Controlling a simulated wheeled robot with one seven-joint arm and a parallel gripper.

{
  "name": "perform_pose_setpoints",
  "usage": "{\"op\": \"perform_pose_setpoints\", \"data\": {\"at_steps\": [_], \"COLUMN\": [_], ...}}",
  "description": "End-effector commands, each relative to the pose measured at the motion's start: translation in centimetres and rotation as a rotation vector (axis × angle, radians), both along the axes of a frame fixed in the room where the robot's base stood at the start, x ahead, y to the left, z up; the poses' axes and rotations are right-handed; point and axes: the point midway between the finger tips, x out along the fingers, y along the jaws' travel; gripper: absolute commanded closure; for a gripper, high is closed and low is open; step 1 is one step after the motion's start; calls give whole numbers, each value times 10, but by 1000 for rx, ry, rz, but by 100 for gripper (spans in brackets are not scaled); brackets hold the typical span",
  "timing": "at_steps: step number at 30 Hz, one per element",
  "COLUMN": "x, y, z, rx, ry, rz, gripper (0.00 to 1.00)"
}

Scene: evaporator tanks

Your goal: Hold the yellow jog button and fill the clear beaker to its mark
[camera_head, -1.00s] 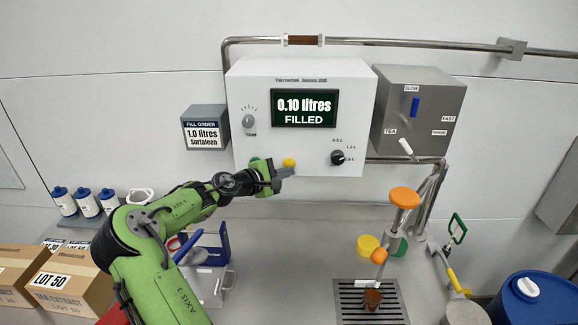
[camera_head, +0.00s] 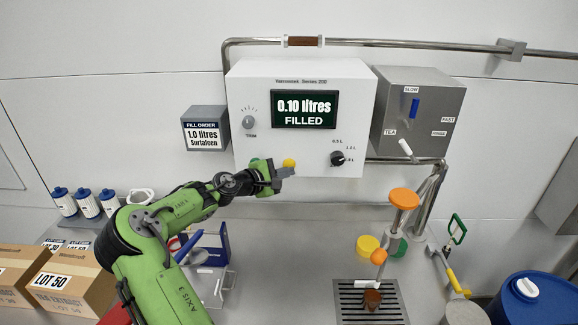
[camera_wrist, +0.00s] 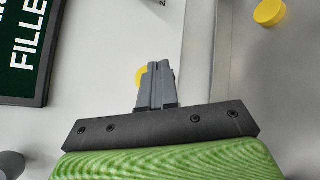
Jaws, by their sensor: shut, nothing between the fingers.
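The yellow jog button (camera_head: 289,162) is on the lower front of the white control box. My gripper (camera_head: 284,173) is shut and empty, its tips just below the button. In the wrist view the shut fingers (camera_wrist: 159,84) partly cover the yellow button (camera_wrist: 140,75); I cannot tell whether they touch it. The display (camera_head: 304,108) reads "0.10 litres FILLED". A small vessel with brown contents (camera_head: 372,299), seemingly the beaker, stands on the drain grate under the orange-topped spout; its mark is too small to see. The fill order sign (camera_head: 203,136) reads "1.0 litres Surtaleen".
A black selector knob (camera_head: 337,158) and a grey knob (camera_head: 249,121) are on the box. A grey unit (camera_head: 418,110) with a blue lever stands at its right. The drain grate (camera_head: 347,309), a blue drum (camera_head: 530,298) and cartons (camera_head: 70,283) occupy the counter.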

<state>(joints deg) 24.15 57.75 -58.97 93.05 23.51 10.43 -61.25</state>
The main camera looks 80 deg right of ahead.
Motion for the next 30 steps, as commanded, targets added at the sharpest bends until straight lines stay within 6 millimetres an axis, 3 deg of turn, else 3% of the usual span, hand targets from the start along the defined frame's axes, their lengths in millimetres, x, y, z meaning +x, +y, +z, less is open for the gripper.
{"op": "perform_pose_setpoints", "data": {"at_steps": [30], "x": [3], "y": [-11], "z": [1], "rx": [0], "ry": [0], "rz": [1], "gripper": [100]}}
